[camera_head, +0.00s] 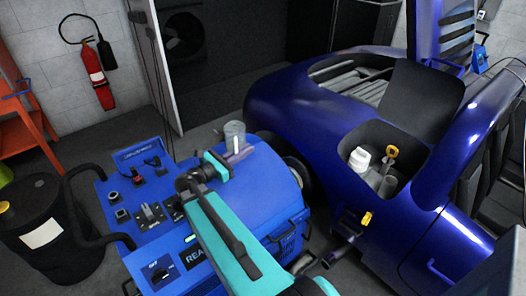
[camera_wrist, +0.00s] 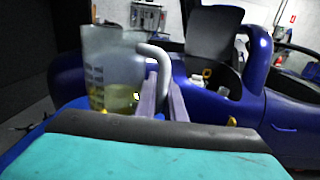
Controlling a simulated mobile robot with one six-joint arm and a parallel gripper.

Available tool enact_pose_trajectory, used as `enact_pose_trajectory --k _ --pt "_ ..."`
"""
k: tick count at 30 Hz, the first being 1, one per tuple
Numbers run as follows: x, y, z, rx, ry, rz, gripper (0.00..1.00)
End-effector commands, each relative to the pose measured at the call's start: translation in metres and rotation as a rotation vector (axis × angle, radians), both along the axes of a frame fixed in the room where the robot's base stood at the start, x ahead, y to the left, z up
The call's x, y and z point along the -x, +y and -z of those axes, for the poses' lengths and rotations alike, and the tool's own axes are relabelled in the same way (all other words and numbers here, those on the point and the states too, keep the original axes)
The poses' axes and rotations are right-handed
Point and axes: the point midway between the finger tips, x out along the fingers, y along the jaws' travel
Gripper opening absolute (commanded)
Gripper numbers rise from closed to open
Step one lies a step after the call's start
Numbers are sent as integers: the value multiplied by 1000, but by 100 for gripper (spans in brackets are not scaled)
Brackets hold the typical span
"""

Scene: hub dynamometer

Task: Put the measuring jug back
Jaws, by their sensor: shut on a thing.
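The measuring jug (camera_head: 234,132) is clear grey plastic and looks upright at the far edge of the blue dynamometer unit. In the wrist view the jug (camera_wrist: 112,65) fills the left side, with dark scale marks and a yellowish tint low down. Its pale curved handle (camera_wrist: 152,50) points right. My gripper (camera_head: 240,153) is shut on the handle; its purple-grey fingers (camera_wrist: 163,88) show on either side of it in the wrist view. The jug's base is hidden, so I cannot tell whether it touches anything.
The blue unit (camera_head: 262,186) lies under my arm, with a control panel (camera_head: 150,205) at its left. A blue car (camera_head: 310,115) with an open engine bay holding a white bottle (camera_head: 359,159) stands right. A black drum (camera_head: 45,232) and a fire extinguisher (camera_head: 97,75) are left.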

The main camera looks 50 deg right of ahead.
Motion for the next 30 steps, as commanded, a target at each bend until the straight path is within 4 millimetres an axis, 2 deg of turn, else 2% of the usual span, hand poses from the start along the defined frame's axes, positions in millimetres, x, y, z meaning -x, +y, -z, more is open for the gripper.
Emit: enact_pose_trajectory --k 12,30 --pt "-58 83 -27 2 0 -189 0" --pt "-116 212 -61 3 -1 -453 0"
